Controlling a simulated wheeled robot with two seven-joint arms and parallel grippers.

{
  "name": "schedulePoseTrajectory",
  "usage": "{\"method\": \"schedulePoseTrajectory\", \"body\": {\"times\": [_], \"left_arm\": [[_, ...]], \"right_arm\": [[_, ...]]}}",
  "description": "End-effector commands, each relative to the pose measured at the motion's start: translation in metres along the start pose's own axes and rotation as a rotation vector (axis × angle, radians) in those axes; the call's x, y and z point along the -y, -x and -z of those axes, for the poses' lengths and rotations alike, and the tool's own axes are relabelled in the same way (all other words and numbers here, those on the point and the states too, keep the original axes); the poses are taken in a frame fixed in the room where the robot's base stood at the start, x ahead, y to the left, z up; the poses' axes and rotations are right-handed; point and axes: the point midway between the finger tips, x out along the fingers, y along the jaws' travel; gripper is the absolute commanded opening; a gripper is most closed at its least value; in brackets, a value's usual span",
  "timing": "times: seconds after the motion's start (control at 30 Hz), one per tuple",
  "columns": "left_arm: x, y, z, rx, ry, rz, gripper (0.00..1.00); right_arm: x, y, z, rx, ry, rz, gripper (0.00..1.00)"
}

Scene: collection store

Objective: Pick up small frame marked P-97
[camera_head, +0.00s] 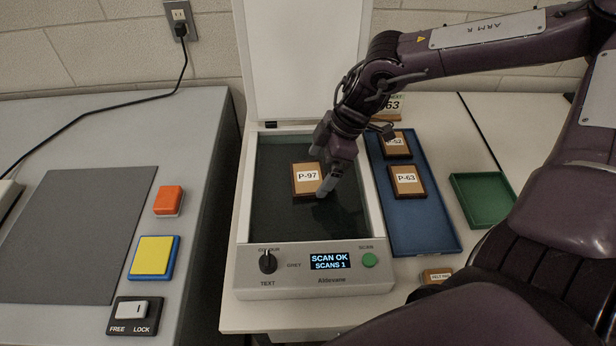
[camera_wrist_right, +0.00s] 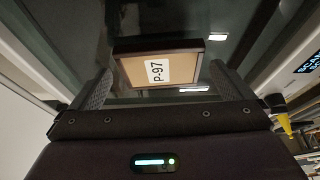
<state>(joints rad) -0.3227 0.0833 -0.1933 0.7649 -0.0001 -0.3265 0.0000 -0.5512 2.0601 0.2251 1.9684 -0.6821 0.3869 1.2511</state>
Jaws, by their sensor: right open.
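The small frame marked P-97 (camera_head: 306,178) has a brown rim and a white label, and lies on the dark glass of the scanner (camera_head: 315,284). My right gripper (camera_head: 326,176) is open over the glass at the frame's right side. In the right wrist view the frame (camera_wrist_right: 183,70) shows between the two open fingers (camera_wrist_right: 160,88), toward their tips. I cannot tell whether a finger touches it. My left gripper is not in view.
The scanner lid (camera_head: 303,60) stands open behind the glass. A blue tray (camera_head: 424,238) at the right holds frames P-63 (camera_head: 407,181) and one marked 52 (camera_head: 396,145). A green tray (camera_head: 482,198) is further right. Left are a grey mat (camera_head: 75,235) and buttons. The display reads SCAN OK.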

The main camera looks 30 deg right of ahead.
Motion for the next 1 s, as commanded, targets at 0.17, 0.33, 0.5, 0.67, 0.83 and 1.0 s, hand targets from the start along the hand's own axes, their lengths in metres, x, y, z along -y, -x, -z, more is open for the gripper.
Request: {"method": "schedulePoseTrajectory", "body": {"times": [0.17, 0.33, 0.5, 0.67, 0.83, 1.0], "left_arm": [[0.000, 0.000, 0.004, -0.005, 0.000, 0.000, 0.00], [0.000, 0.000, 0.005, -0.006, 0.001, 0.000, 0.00], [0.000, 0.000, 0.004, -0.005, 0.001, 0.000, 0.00], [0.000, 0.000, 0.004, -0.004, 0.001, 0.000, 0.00], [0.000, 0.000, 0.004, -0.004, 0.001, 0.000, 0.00], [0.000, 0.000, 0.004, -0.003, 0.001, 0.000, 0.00]], "right_arm": [[0.000, -0.016, -0.001, 0.001, -0.001, -0.001, 1.00], [-0.001, -0.018, 0.000, 0.000, -0.001, -0.002, 1.00], [-0.001, -0.018, 0.000, 0.000, -0.001, -0.002, 0.91], [-0.001, -0.017, 0.000, 0.000, -0.001, -0.002, 0.70], [-0.001, -0.017, 0.000, -0.001, 0.000, -0.002, 0.67], [-0.001, -0.015, 0.002, -0.001, 0.000, -0.003, 0.66]]}}
